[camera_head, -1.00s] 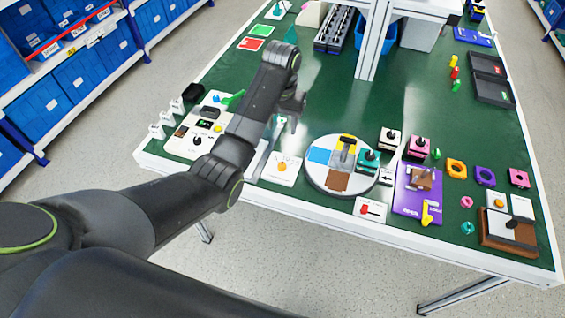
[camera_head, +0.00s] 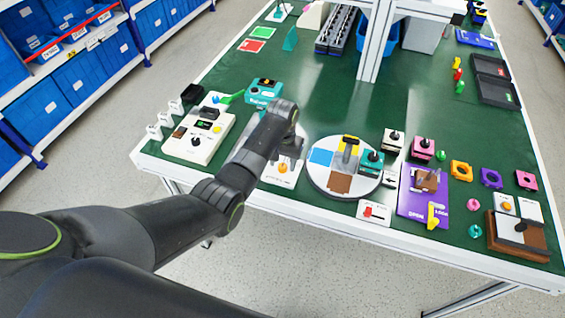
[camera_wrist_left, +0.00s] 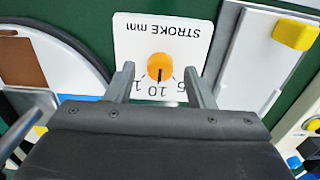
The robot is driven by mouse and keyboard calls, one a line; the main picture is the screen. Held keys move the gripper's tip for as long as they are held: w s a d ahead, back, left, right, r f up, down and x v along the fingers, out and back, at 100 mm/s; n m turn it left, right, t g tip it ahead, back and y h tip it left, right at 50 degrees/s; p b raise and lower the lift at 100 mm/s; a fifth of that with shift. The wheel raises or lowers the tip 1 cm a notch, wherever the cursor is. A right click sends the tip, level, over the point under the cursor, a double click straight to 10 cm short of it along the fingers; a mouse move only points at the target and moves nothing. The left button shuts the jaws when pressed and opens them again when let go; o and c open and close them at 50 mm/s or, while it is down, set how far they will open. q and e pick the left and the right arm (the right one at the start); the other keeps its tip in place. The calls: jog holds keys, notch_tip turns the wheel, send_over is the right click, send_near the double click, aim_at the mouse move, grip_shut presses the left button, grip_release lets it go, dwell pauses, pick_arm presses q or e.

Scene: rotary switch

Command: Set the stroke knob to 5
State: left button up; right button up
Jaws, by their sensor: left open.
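The stroke knob (camera_wrist_left: 160,67) is a round orange dial on a white plate marked "STROKE mm" (camera_wrist_left: 165,30), which appears upside down in the left wrist view. Its dark pointer line points down in that view, toward the 10. A figure 5 is partly covered by the right finger, and another number is partly covered by the left finger. My left gripper (camera_wrist_left: 162,80) is open, with one finger on each side of the knob and visible gaps between. In the head view my left gripper (camera_head: 291,150) hangs over the plate (camera_head: 272,174) and partly hides the knob. My right gripper is not in view.
A round turntable (camera_head: 316,181) stands right of the plate. A white control box (camera_head: 185,150) and a teal device (camera_head: 263,92) stand to the left. More small switches and coloured parts lie farther right. The green table (camera_head: 325,100) is clear behind the plate.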

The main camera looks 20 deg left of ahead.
pick_arm(q)
jog(key=shift+f, duration=0.45)
jog(key=c, duration=1)
